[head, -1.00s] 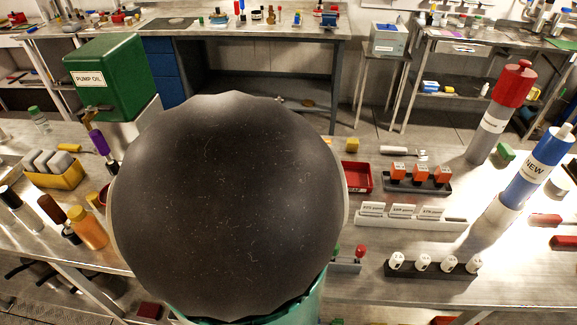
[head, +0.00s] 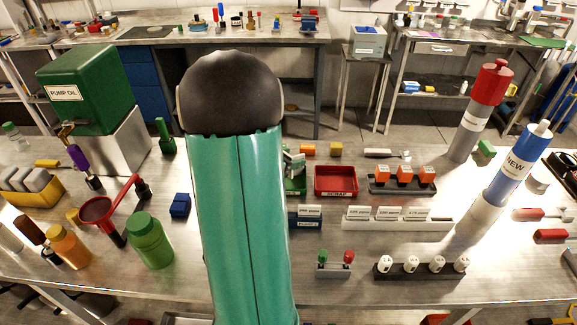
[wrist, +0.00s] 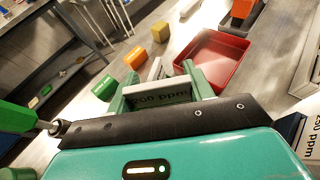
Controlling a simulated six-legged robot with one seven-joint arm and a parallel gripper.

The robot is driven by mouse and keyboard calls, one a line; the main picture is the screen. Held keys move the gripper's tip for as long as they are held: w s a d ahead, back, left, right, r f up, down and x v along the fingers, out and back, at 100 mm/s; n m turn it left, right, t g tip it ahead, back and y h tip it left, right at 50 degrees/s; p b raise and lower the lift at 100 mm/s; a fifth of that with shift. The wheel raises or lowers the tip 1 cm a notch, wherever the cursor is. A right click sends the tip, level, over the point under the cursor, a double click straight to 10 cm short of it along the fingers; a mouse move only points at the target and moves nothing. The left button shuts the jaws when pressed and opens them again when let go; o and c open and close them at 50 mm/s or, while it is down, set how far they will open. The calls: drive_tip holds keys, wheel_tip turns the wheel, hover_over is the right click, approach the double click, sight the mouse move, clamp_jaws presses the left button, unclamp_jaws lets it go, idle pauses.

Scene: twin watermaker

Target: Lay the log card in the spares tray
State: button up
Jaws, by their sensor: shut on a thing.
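My gripper (wrist: 158,88) is shut on a white card (wrist: 160,95) that reads about "200 ppm" in the wrist view. I take it as the log card; it is held edge-up between the two pale green fingers. In the head view my arm hides most of the gripper; only a bit of it (head: 297,164) shows.
A red tray marked SCRAP (head: 335,181) stands just right. A blue block with a card (head: 305,219) and a white card rack (head: 398,223) are in front. A green bottle (head: 150,241) stands left.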

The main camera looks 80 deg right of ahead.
drive_tip(key=shift+w+d+f, duration=0.3)
drive_tip(key=shift+d+f, duration=0.3)
drive_tip(key=shift+f, duration=1.75)
drive_tip(key=shift+f, duration=0.15)
drive_tip(key=o, duration=1.2)
drive_tip(key=shift+r, duration=0.2)
drive_tip(key=v, duration=1.2)
